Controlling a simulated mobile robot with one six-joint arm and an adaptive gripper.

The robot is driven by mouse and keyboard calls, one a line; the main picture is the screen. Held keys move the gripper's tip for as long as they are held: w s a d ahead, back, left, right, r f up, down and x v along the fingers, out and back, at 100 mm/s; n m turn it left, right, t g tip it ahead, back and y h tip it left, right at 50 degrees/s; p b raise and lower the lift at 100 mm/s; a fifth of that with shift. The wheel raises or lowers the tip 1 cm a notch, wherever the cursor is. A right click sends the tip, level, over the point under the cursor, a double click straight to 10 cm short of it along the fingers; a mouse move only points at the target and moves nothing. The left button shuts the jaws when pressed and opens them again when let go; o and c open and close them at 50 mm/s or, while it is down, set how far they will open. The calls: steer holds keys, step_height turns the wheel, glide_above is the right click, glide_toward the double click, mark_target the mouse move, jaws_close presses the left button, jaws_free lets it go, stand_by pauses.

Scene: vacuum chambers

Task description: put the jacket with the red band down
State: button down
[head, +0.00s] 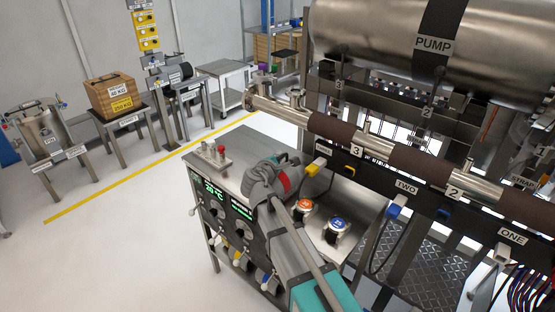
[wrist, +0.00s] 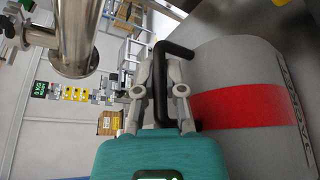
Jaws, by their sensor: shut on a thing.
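The jacket (wrist: 225,65) is a curved grey shell with a red band (wrist: 235,107) and a black bar handle. Its far edge carries lettering. My gripper (wrist: 162,88) is shut on the handle.
Brown-wrapped pipes (head: 335,132) with numbered tags run close to the right, below the PUMP tank (head: 400,50). Red-topped pegs (head: 222,153) stand on the bench's left. Orange (head: 305,206) and blue (head: 338,224) knobs sit at its right.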

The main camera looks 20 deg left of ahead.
steer(key=c, duration=0.7)
jaws_free()
steer(key=shift+r, duration=0.1)
steer(key=p+v, duration=0.2)
steer(key=v, duration=1)
steer(key=shift+p, duration=0.3)
